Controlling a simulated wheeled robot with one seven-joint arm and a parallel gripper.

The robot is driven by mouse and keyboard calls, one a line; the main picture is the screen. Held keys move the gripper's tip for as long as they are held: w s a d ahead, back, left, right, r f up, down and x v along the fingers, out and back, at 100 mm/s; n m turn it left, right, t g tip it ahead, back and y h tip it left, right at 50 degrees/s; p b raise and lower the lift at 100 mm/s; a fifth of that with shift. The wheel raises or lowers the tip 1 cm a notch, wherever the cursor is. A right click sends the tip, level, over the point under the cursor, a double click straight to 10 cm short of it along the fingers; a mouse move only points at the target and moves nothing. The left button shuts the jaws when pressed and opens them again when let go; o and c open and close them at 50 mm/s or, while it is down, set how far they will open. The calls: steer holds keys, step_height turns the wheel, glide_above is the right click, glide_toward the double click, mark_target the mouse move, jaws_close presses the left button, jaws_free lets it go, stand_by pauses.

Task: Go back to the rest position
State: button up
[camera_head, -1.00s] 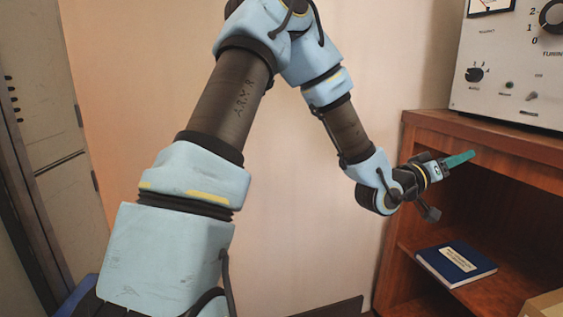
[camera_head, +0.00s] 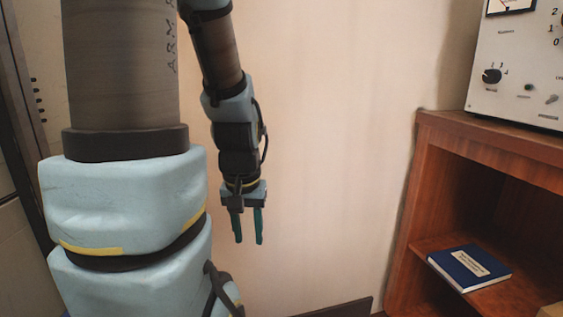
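My gripper (camera_head: 248,240) hangs at the lower middle of the head view, pointing down in front of the bare wall. Its two teal fingers are spread apart with nothing between them. My arm is folded, with its forearm hanging down close to the upper arm. The gripper is well to the left of the wooden shelf and apart from it.
A wooden shelf unit (camera_head: 403,240) stands at the right. A blue book (camera_head: 455,270) lies flat on its inner shelf. A grey instrument panel with knobs (camera_head: 515,95) sits on top. The wall between my arm and the shelf (camera_head: 330,150) is clear.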

step_height(320, 180, up, 21)
steer(key=p, duration=1.9)
steer(key=shift+w+f, duration=0.15)
steer(key=shift+f, duration=0.05)
steer(key=shift+d, duration=0.2)
